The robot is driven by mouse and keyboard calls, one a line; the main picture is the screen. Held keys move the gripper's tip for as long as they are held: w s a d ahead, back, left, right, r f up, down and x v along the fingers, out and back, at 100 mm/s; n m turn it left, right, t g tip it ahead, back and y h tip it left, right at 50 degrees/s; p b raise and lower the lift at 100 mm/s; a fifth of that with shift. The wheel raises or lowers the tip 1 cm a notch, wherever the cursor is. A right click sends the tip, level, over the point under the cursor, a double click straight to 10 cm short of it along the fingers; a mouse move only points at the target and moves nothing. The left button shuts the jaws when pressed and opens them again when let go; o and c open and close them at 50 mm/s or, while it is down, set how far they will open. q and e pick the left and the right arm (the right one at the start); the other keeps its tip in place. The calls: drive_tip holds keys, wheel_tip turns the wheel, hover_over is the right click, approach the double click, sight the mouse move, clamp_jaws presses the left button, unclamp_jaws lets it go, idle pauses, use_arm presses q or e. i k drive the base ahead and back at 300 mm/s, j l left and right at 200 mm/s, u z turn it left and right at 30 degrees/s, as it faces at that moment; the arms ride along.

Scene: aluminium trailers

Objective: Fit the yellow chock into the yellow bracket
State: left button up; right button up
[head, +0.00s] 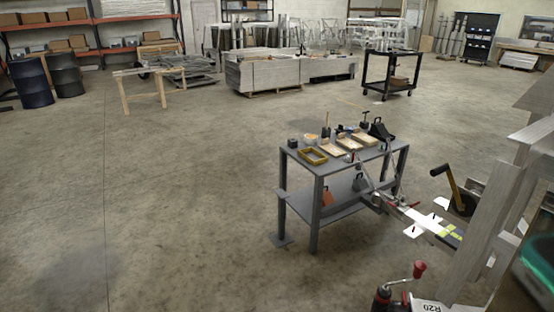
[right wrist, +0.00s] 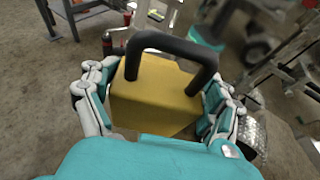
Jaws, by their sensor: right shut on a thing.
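In the right wrist view a yellow chock (right wrist: 155,98) with a black loop handle (right wrist: 172,44) sits between the fingers of my right gripper (right wrist: 154,105). The fingers press on its left and right sides, and the handle stands up from its top. The chock's lower part is hidden by the gripper body. In the head view a yellow open rectangular frame (head: 313,156) lies on the grey work table; I cannot tell whether it is the yellow bracket. No other clear bracket shows. My left gripper is not in view.
The grey work table (head: 335,218) holds trays, tools and a black handled block (head: 380,130). A trailer's metal frame and a crank (head: 455,190) stand to its right. A red-knobbed jack (head: 419,270) is at the bottom. The floor to the left is clear.

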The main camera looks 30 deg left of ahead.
sight(313, 158)
drive_tip(key=i+j+u, duration=0.15)
drive_tip(key=u, duration=0.35)
drive_tip(key=i+u, duration=0.25)
drive_tip(key=u, duration=0.25)
drive_tip(key=i+u, duration=0.25)
drive_tip(key=u, duration=0.25)
drive_tip(key=i+l, duration=0.25)
drive_tip(key=i, duration=0.2)
drive_tip(key=i+l, duration=0.25)
drive_tip(key=i, duration=0.2)
drive_tip(key=i+l, duration=0.25)
drive_tip(key=i, duration=0.2)
drive_tip(key=i+l, duration=0.25)
drive_tip(key=i, duration=0.2)
drive_tip(key=i+l, duration=0.25)
drive_tip(key=i, duration=0.2)
drive_tip(key=i+l, duration=0.2)
